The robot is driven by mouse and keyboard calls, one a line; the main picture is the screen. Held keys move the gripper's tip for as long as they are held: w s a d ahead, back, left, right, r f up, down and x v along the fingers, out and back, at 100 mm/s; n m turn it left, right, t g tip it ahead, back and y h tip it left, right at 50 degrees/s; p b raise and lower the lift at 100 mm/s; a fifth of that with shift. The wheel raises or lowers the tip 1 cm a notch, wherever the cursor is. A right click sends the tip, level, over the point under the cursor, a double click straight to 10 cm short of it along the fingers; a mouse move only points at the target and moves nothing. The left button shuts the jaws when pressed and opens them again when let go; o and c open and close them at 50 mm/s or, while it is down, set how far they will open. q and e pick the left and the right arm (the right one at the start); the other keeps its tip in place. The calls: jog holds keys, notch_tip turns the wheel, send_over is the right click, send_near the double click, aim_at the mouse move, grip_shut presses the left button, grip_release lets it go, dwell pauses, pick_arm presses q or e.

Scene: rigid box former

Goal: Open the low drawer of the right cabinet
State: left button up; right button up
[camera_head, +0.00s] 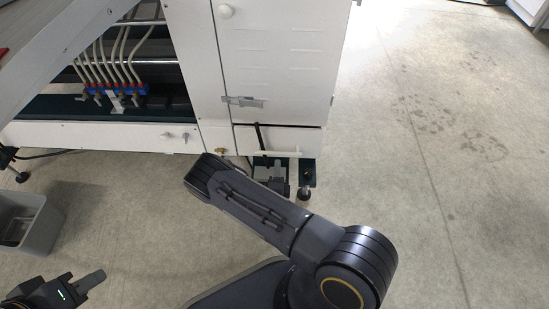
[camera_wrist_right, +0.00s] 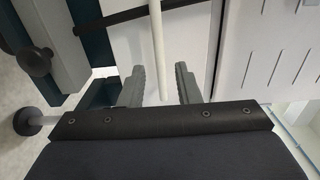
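The right cabinet (camera_head: 285,60) is a white upright unit at the top centre of the head view. Its low drawer (camera_head: 300,139) is the short white front at the bottom, and looks closed. A white bar handle (camera_head: 277,153) runs along its lower part. In the right wrist view the handle (camera_wrist_right: 157,40) passes between the two fingers of my right gripper (camera_wrist_right: 160,86), with gaps beside it. That gripper is open around the bar. In the head view my right arm partly hides it. My left gripper (camera_head: 82,287) is low at the left, away from the cabinet; its opening is unclear.
A grey bin (camera_head: 38,232) stands on the floor at the left. A machine foot (camera_head: 304,193) stands beside the right gripper. The concrete floor to the right (camera_head: 450,200) is clear.

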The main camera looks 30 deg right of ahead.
aim_at(278, 153)
jog(key=b+x, duration=0.2)
jog(key=x, duration=0.5)
jog(key=shift+w+d, duration=0.1)
jog(key=shift+w, duration=0.25)
jog(key=shift+c, duration=0.3)
grip_shut()
